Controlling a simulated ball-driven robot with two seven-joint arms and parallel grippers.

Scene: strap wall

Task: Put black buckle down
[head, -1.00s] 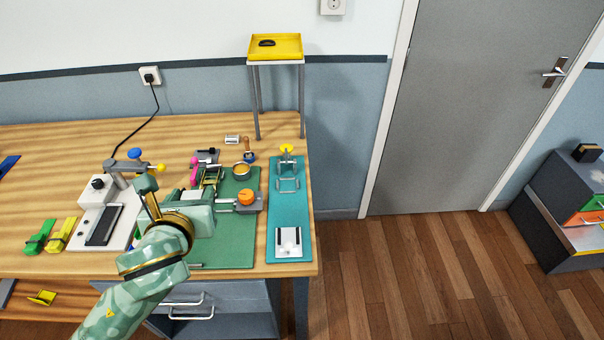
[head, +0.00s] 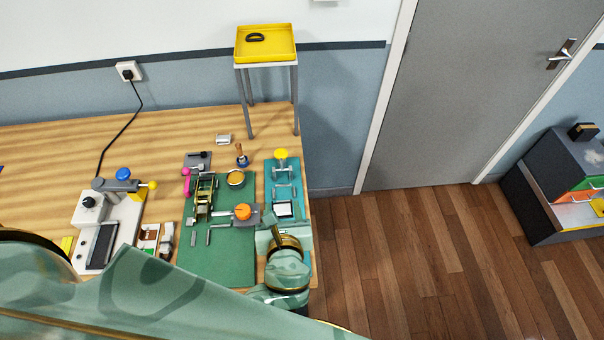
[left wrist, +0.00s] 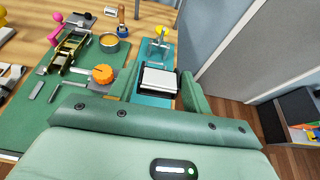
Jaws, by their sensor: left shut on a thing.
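My left gripper (head: 275,232) is over the near end of the teal mat (head: 270,184) at the right of the bench. It is shut on a black-edged piece with a pale face, which I take for the black buckle (head: 284,209). In the left wrist view the buckle (left wrist: 159,79) sits between the fingers of my left gripper (left wrist: 157,92), over the teal mat. Whether it touches the mat I cannot tell. The gripper and wrist hide the mat's near end. My right gripper is not in view.
A green mat (head: 230,265) with a ratchet (head: 204,196), an orange knob (head: 243,212) and a small bowl (head: 236,177) lies to the left. Metal bars and a yellow knob (head: 281,153) stand farther up the teal mat. A yellow tray (head: 280,50) holds a black loop (head: 256,37).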

